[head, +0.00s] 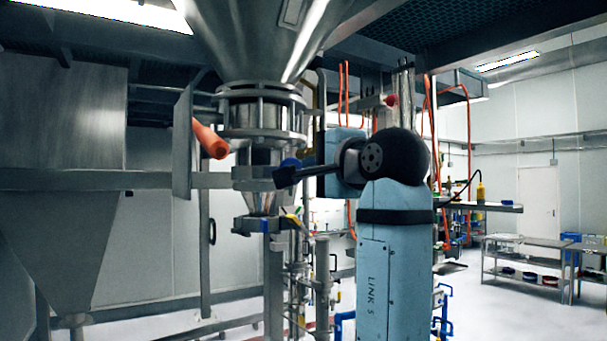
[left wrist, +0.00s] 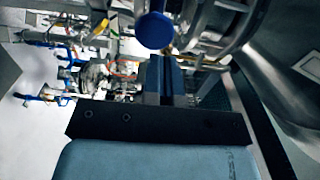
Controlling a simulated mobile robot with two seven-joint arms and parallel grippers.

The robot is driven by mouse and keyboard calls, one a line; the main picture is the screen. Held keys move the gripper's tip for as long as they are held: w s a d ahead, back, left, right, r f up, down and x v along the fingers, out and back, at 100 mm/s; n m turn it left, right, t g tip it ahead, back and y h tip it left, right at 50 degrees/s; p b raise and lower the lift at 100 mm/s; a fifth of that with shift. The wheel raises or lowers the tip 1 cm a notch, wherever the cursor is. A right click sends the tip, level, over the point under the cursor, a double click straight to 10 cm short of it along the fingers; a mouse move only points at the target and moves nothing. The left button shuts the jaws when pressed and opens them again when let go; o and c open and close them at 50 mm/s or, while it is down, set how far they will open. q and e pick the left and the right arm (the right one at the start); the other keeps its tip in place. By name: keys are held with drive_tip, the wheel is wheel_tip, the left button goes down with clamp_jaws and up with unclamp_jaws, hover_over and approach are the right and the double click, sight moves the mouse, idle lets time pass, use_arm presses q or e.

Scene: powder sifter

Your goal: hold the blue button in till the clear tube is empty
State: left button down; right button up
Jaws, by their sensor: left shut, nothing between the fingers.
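The blue button (head: 291,163) is a round blue disc beside the metal column under the big hopper. It shows large and clear in the left wrist view (left wrist: 154,30). My left gripper (head: 281,176) is shut and empty, its dark fingers pointing left in the head view, with the tips close by the button. In the left wrist view the shut fingers (left wrist: 160,60) end just below the disc; I cannot tell whether they touch it. A short glassy section (head: 259,156) below the flange may be the clear tube; its contents cannot be made out. My right gripper is not in view.
A steel hopper (head: 262,35) hangs above the column. An orange handle (head: 210,140) sticks out at left of it. A horizontal steel beam (head: 90,180) crosses at left. Pipes and valves (head: 305,265) stand below. Shelved tables (head: 525,262) are far right.

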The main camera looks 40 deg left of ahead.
use_arm(q)
drive_tip(key=b+v, duration=0.1)
drive_tip(key=v, duration=0.5)
drive_tip(key=shift+d+b, duration=0.25)
drive_tip(key=shift+b, duration=0.05)
drive_tip(key=shift+w+f, duration=0.15)
